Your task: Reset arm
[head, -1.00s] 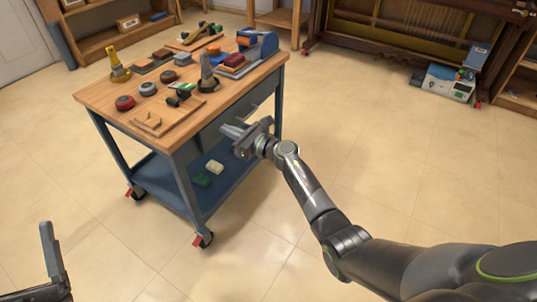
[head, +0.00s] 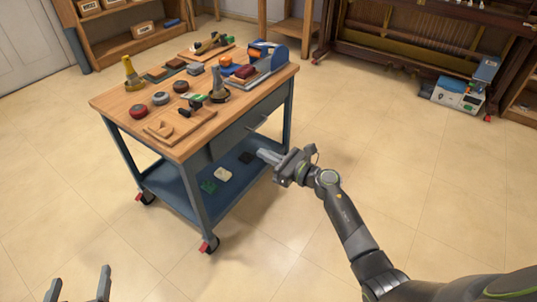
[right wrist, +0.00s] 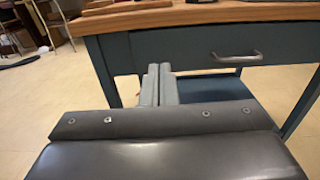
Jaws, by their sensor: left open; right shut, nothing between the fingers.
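My right gripper (head: 264,156) is shut and empty in the head view, in front of the workbench's drawer side and below its top. Its closed fingers (right wrist: 159,84) also show in the right wrist view, pointing at the bench. My left gripper (head: 78,284) is at the bottom left of the head view, open and empty, with two fingers pointing up over the floor. The left arm behind it is out of the picture.
The wheeled workbench (head: 120,98) carries several tools and round tins. Its drawer handle (right wrist: 237,57) is close to my right gripper. The lower shelf (head: 180,196) holds small blocks. The tiled floor (head: 400,190) on the right is clear. A piano frame (head: 395,50) stands at the back.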

